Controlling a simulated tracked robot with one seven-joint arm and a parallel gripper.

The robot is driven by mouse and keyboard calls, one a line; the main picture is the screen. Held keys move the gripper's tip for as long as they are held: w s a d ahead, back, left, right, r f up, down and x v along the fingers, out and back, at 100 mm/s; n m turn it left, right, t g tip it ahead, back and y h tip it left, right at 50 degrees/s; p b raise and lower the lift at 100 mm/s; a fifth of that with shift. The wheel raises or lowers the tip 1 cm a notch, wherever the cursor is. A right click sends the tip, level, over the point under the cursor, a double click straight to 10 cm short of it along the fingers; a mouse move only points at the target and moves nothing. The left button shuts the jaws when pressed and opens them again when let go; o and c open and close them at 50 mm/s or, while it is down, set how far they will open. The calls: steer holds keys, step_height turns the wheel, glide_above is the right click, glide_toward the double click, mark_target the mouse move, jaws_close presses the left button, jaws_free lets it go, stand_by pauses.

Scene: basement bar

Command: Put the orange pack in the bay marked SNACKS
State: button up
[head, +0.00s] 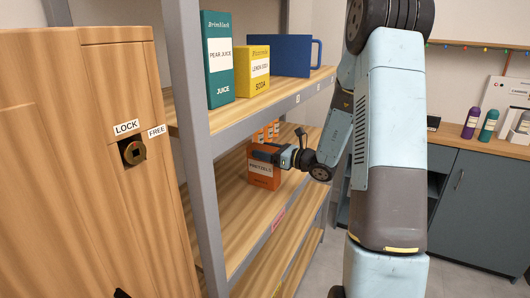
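The orange pack (264,174), with a white label reading PRETZELS, is upright at the middle shelf (243,222) of the metal-framed rack. My gripper (266,154) reaches in from the right at the pack's upper part. One dark finger crosses the pack's near face; the other finger is hidden, so I cannot tell whether the gripper is closed on it. I cannot tell whether the pack's base touches the shelf. A red label (279,218) is on the middle shelf's front edge, its text too small to read. No SNACKS marking is readable.
More orange packs (268,132) stand behind. The upper shelf (250,112) holds a teal juice carton (219,85), a yellow soda box (254,82) and a blue container (290,55). A wooden cabinet (90,180) is at left. The middle shelf's near part is bare.

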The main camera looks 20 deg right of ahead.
steer(key=o, duration=0.4)
steer(key=shift+c, duration=0.2)
steer(key=shift+s+d, duration=0.1)
steer(key=v, duration=1.2)
steer(key=s+a+r+n+g+h, duration=0.1)
steer(key=s+a+r+n+g, duration=0.2)
steer(key=s+a+n+g, duration=0.4)
steer(key=s+a+r+n+g+h, duration=0.2)
steer(key=s+a+r+n+g, duration=0.15)
steer(key=s+a+n, duration=0.45)
steer(key=s+d+r+n+t+h, duration=0.1)
steer(key=s+d+r+n+h, duration=0.1)
steer(key=s+n+h, duration=0.3)
steer(key=s+d+r+n+t+h, duration=0.2)
steer(key=s+d+r+n+h, duration=0.1)
steer(key=s+n, duration=0.4)
steer(key=shift+d+r+h, duration=0.3)
steer(key=shift+r+h, duration=0.6)
steer(key=shift+r, duration=0.2)
